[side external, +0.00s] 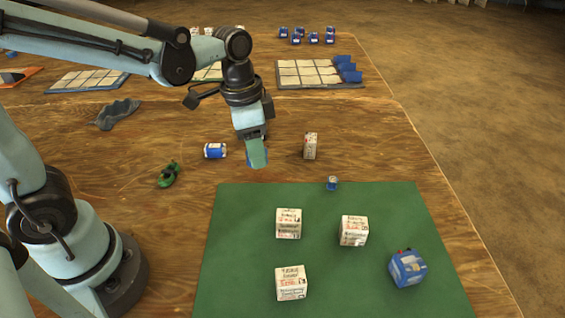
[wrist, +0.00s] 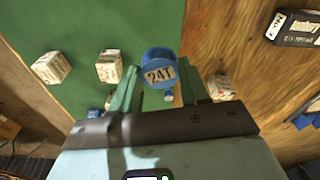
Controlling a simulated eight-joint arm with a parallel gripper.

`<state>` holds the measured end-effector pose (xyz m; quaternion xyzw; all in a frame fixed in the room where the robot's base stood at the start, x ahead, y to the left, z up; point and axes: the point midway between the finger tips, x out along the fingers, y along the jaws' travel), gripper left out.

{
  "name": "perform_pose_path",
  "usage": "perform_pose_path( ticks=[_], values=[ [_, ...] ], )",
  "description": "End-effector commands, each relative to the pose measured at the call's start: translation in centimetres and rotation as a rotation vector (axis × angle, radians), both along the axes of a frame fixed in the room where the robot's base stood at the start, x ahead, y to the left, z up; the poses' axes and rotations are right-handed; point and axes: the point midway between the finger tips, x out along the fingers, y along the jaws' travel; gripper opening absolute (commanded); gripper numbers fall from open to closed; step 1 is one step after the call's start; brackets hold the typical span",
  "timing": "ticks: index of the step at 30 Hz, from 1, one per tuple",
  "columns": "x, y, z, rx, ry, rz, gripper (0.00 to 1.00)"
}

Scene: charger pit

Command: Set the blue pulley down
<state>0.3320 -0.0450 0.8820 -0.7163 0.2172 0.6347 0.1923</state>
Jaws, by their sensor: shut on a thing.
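The blue pulley (wrist: 159,62), a round part with a tan face marked "24T", sits between the green fingers of my gripper (wrist: 160,88) in the wrist view. My gripper is shut on it. In the side view my gripper (side external: 257,160) points down and appears to be above the wooden table, near the far edge of the green mat (side external: 240,250). The pulley is mostly hidden behind the fingertips there. I cannot tell the exact height of the pulley above the table.
White printed boxes (side external: 289,223) and a blue box (side external: 407,268) stand on the mat. A small blue item (side external: 332,183) is at its far edge. A blue-white can (side external: 215,151), a green object (side external: 169,174) and an upright box (side external: 310,146) are nearby. The mat has clear patches.

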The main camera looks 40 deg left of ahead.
Motion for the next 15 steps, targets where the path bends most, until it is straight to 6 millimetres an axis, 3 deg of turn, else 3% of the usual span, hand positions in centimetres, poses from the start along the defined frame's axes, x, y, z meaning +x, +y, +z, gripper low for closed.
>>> perform_pose_path(
  ticks=[4,8,15],
  values=[
    [-0.5,-0.6,0.6,0.0,0.0,0.03,0.09],
    [-0.9,0.5,0.8,0.0,0.0,0.171,0.09],
    [-2.4,4.7,0.9,0.0,-0.001,0.665,0.09]
  ],
)
